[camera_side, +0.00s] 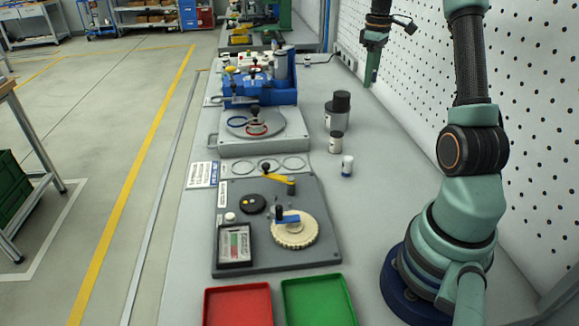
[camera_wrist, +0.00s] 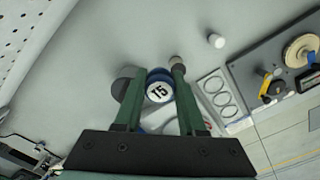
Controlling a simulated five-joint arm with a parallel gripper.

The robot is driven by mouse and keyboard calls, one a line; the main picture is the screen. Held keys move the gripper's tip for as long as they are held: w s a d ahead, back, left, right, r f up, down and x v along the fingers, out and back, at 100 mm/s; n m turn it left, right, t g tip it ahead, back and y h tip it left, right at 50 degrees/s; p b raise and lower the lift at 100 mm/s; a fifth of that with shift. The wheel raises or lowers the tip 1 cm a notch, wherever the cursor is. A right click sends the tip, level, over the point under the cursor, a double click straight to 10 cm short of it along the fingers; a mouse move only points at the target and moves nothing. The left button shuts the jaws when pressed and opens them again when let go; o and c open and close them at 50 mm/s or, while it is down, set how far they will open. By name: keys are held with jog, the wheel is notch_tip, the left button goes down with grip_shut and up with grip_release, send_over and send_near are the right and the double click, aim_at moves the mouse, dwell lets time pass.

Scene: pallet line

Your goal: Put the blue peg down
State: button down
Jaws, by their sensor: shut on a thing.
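A blue peg (camera_wrist: 159,90) with a round white face marked "15" is between the two green fingers of my gripper (camera_wrist: 158,72) in the wrist view. My gripper is shut on it. In the side view my gripper (camera_side: 372,75) hangs at the upper right, fingers pointing down, above the bench and close to the pegboard wall. The peg cannot be made out there. How high the peg is above the bench is hard to tell.
A dark-lidded jar (camera_side: 341,106), a smaller jar (camera_side: 336,142) and a white vial (camera_side: 347,166) stand on the bench. A grey turntable fixture (camera_side: 290,142), a grey board (camera_side: 318,225), a red tray (camera_side: 238,288) and a green tray (camera_side: 318,283) also sit there. The bench's right side is mostly bare.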

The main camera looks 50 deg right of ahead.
aim_at(365, 148)
jog(key=shift+s+d, duration=0.5)
jog(key=shift+d, duration=0.05)
jog(key=f, duration=2)
jog(key=shift+s+d, duration=0.15)
jog(key=shift+d, duration=0.05)
jog(key=shift+f, duration=0.1)
jog(key=shift+f, duration=0.1)
jog(key=c, duration=0.5)
grip_release()
